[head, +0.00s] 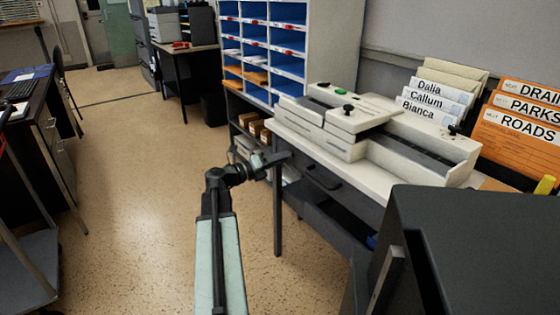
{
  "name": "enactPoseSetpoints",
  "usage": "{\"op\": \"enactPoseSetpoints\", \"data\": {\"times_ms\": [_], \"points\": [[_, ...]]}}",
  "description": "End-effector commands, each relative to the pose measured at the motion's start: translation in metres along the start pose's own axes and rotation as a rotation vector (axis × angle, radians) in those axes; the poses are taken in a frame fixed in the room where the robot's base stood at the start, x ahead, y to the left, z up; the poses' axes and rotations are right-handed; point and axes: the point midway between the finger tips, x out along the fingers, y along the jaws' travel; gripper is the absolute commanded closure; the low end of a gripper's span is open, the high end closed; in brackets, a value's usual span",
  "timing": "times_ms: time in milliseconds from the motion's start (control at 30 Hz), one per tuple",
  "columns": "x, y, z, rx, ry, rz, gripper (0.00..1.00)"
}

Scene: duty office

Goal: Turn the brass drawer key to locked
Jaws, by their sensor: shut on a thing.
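My gripper (277,158) is at the front of the light-topped desk, near the left end of the dark drawer (345,191) under the top. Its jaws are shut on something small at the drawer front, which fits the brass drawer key. The key is hidden by the jaws, so I cannot tell which way it is turned. The drawer has a dark handle (322,179), to the right of my gripper.
A cream office machine (335,125) stands on the desk (375,184), with labelled folders (435,97) behind it. A dark cabinet (480,235) blocks the near right. Blue pigeonholes (258,45) stand behind. The speckled floor (150,160) to the left is clear.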

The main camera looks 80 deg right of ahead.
Motion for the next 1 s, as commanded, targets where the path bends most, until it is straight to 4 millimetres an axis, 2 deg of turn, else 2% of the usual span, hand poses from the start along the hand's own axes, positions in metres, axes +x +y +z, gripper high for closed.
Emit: {"op": "enactPoseSetpoints", "data": {"times_ms": [600, 1000], "points": [[-0.0019, 0.0010, 0.0053, -0.480, -0.015, -0.001, 1.00], [-0.0026, 0.0016, 0.0058, -0.636, -0.017, -0.001, 1.00]]}}
